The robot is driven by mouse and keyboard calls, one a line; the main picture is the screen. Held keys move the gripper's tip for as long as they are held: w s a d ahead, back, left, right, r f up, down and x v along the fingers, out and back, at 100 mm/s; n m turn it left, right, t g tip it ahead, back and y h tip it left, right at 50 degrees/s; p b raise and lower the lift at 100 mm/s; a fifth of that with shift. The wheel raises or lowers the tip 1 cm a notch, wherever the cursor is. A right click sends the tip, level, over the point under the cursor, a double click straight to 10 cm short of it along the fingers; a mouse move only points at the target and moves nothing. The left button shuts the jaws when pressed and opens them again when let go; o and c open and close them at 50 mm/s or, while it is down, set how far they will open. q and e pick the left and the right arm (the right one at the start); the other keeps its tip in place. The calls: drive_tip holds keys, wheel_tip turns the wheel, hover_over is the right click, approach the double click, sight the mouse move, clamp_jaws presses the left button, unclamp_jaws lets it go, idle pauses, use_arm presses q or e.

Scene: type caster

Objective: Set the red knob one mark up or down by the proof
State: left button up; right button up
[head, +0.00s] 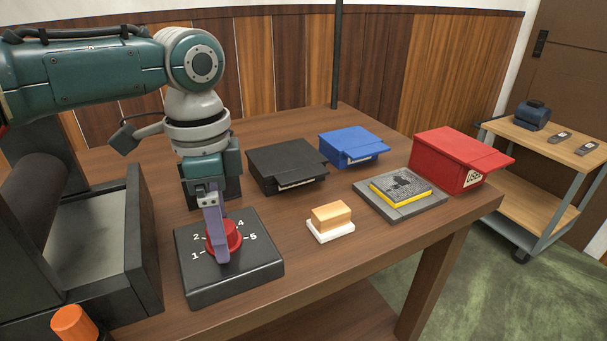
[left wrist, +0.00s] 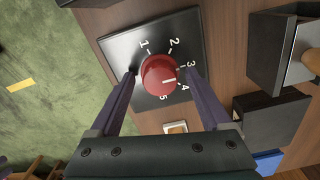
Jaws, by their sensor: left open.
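The red knob (head: 222,236) sits on a black dial plate (head: 262,272) with white marks numbered 1 to 5. In the left wrist view the knob (left wrist: 158,72) shows a white pointer line, which appears to point near the 4. My left gripper (left wrist: 161,74) is open, with its purple fingers on opposite sides of the knob; I cannot tell whether they touch it. In the head view, a finger of this gripper (head: 216,235) hides part of the knob. A proof-like printed dark grey sheet (head: 402,184) lies on a yellow-edged block. My right gripper is not in view.
A wooden block on a white base (head: 331,220) stands right of the dial. Black (head: 285,163), blue (head: 352,145) and red (head: 455,155) boxes stand behind. A dark open-topped machine (head: 145,240) borders the dial's left. A cart (head: 540,150) stands at far right.

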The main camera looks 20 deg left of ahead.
use_arm(q)
clamp_jaws()
idle(0.7)
